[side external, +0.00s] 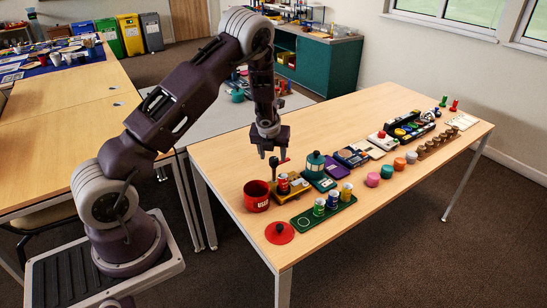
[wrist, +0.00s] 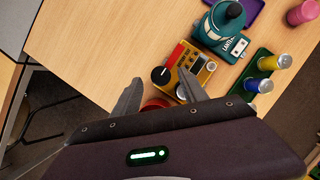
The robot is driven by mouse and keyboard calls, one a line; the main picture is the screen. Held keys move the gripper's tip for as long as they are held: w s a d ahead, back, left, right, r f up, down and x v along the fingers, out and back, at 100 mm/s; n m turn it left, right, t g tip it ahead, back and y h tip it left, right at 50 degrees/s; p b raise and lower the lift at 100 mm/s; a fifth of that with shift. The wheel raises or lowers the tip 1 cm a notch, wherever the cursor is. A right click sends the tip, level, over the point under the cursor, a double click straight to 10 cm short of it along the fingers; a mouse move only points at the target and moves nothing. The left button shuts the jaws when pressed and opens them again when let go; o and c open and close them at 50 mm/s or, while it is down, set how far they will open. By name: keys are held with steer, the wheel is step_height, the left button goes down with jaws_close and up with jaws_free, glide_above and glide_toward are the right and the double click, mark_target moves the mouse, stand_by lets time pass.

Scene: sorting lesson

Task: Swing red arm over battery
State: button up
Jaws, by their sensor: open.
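A yellow battery tester (side external: 293,190) stands near the front end of the table; it also shows in the wrist view (wrist: 204,75). A red battery (side external: 283,184) stands upright at the tester. My gripper (side external: 273,156) is open and empty, pointing down, with its fingertips near the knob; contact is unclear.
A red pot (side external: 257,198) stands left of the tester, and a red lid (side external: 280,233) lies in front. A green tray (side external: 310,222) holds several upright batteries. A teal lantern (side external: 316,165) stands behind. Other items line the table to the right.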

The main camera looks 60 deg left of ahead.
steer(key=shift+x, duration=1.05)
steer(key=shift+c, duration=0.2)
steer(key=shift+d, duration=0.1)
jaws_close()
